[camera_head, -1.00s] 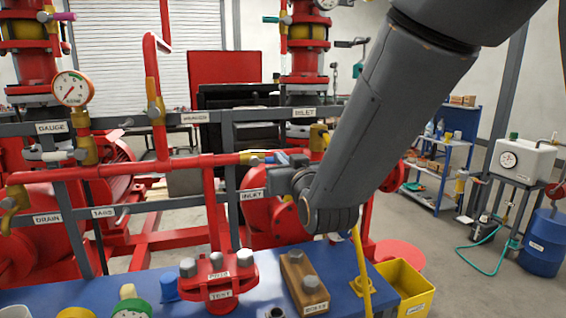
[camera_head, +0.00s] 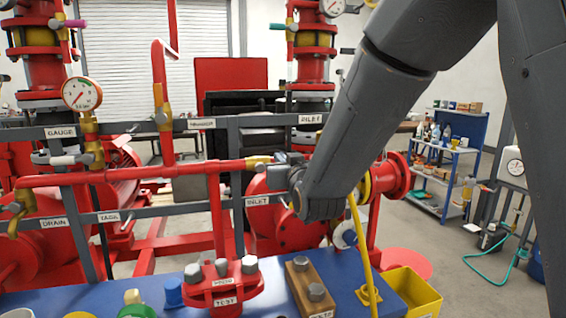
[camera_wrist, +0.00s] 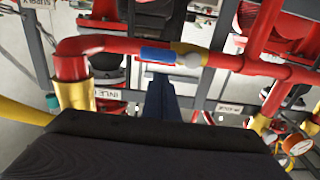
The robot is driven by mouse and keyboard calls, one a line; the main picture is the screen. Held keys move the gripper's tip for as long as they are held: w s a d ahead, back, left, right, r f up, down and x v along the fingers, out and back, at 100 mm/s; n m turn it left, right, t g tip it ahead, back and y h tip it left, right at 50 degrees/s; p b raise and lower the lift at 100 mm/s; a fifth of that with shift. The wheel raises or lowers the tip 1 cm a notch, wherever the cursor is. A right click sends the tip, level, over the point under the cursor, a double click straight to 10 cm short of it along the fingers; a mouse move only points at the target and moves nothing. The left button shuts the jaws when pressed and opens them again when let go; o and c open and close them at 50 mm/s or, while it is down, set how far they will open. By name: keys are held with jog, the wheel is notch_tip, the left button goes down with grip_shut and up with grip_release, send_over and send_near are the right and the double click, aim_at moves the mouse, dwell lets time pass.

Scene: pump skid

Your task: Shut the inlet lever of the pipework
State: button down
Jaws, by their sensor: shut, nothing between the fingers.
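The inlet valve has a brass body (camera_head: 258,161) on the red horizontal pipe (camera_head: 130,174), above the INLET label (camera_head: 257,201). In the wrist view its blue lever (camera_wrist: 157,54) lies along the pipe, left of the brass body (camera_wrist: 188,54). My gripper (camera_head: 279,168) is beside the valve at the pipe's right part and hides most of the lever in the head view. In the wrist view my gripper (camera_wrist: 160,78) is shut and empty, its fingertips just below the lever. I cannot tell whether they touch it.
A blue bench (camera_head: 130,291) with a red test flange (camera_head: 224,292) and a wooden block (camera_head: 303,285) stands in front. A yellow upright hose (camera_head: 360,240) and a yellow bin (camera_head: 411,290) are right of my wrist. A gauge (camera_head: 82,94) is at left.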

jog(key=shift+x, duration=1.65)
jog(key=shift+w+d+f+b, duration=0.1)
jog(key=shift+d+f+b, duration=0.3)
jog(key=shift+f, duration=0.35)
jog(key=shift+d+f+b, duration=0.1)
jog(key=shift+f+b, duration=0.6)
jog(key=shift+f, duration=0.9)
jog(key=a+f+b, duration=0.1)
jog(key=f+b, duration=0.1)
jog(key=s+a+f+b, duration=0.1)
jog(key=a+f, duration=0.1)
jog(key=shift+a+f+b, duration=0.15)
jog(key=shift+a+b, duration=0.05)
jog(key=shift+b, duration=0.15)
jog(key=shift+d, duration=0.1)
jog(key=shift+w+d, duration=0.15)
jog(key=shift+d, duration=0.35)
